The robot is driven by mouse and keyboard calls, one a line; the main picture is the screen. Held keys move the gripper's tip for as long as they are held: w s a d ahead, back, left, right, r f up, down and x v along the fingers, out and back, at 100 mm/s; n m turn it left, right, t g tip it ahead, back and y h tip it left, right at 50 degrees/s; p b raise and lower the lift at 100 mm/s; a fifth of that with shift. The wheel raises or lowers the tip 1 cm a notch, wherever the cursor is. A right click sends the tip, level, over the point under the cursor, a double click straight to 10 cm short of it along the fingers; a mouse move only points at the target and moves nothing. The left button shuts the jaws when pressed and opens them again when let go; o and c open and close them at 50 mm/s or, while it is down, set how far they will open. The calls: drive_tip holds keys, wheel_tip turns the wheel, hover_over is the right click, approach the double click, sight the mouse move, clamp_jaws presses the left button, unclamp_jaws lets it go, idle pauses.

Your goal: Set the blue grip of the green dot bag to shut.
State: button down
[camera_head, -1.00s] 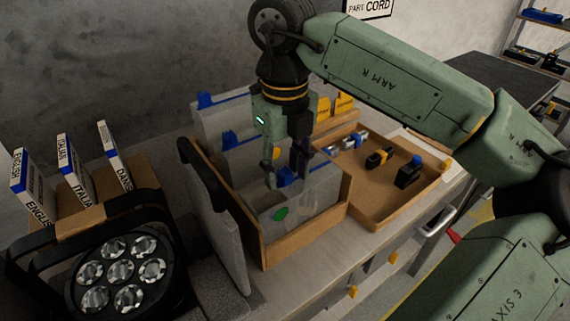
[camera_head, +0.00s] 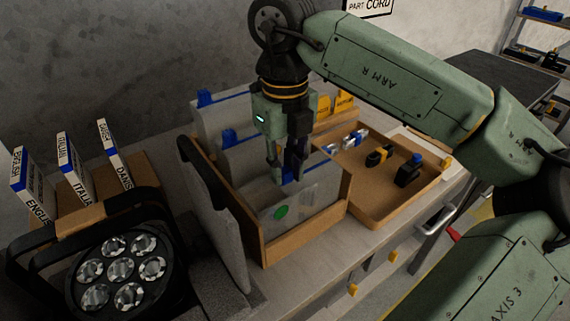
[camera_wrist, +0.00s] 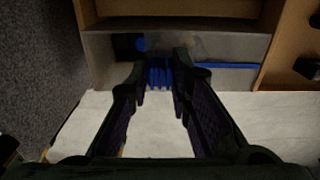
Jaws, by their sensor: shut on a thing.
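The green dot bag (camera_head: 312,203) is the front clear bag in the wooden box, with a green dot (camera_head: 281,212) low on its face. My gripper (camera_head: 284,179) is over its top edge, fingers pointing down. In the wrist view my gripper (camera_wrist: 159,78) is shut on the blue grip (camera_wrist: 159,73), which sits between the two fingertips on the blue strip (camera_wrist: 225,65) of the bag's top. In the head view the fingers hide most of the grip. Whether the strip is fully closed I cannot tell.
Two more bags with blue grips (camera_head: 229,138) (camera_head: 205,97) stand behind in the box (camera_head: 305,236). A tray (camera_head: 368,210) with small parts lies to the right. A black-handled panel (camera_head: 215,230) and a lamp (camera_head: 122,270) stand to the left.

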sight(256, 196)
idle(0.3)
drive_tip(key=s+a, duration=0.1)
drive_tip(key=s+a+b, duration=0.1)
drive_tip(key=a, duration=0.1)
drive_tip(key=s+a+b, duration=0.1)
drive_tip(key=a, duration=0.1)
drive_tip(key=shift+s, duration=0.3)
drive_tip(key=c, duration=1.5)
unclamp_jaws()
drive_tip(key=shift+o, duration=0.3)
drive_tip(key=shift+r, duration=0.35)
wheel_tip(256, 196, up, 11)
drive_tip(key=shift+r, duration=0.2)
